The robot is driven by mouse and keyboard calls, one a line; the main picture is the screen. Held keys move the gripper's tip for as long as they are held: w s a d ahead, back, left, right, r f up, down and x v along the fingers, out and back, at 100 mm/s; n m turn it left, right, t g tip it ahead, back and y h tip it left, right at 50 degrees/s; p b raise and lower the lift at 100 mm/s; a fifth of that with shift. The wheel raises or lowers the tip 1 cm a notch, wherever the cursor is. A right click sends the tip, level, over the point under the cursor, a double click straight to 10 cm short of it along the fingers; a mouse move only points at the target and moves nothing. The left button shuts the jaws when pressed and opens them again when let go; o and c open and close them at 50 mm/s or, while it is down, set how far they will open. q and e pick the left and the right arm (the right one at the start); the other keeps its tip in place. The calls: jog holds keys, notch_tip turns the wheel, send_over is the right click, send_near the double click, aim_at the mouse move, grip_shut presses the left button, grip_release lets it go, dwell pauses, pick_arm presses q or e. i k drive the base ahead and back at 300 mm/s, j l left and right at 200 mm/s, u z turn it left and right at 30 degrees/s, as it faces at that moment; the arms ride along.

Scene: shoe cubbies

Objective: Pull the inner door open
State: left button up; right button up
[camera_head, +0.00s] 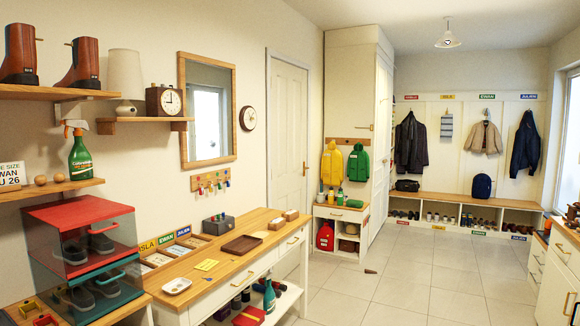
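A white panelled door (288,112) stands shut in the left wall, just past the mirror. Its small handle (305,168) is on the right edge, and the wooden counter hides its lower part. Another tall white door or panel (382,125) stands farther back, at the right side of a tall white cupboard (350,85). I cannot tell from the picture which one is called the inner door.
A long wooden-topped counter (225,262) runs along the left wall in front of the door. A low cabinet (340,215) stands beyond it. White drawers (560,265) stand at the right. The tiled floor (400,285) between is mostly clear, with a small brown item (370,271) on it.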

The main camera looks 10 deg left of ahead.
aim_at(288, 82)
jog(key=i+z, duration=0.3)
jog(key=i, duration=6.15)
jog(key=l, duration=0.15)
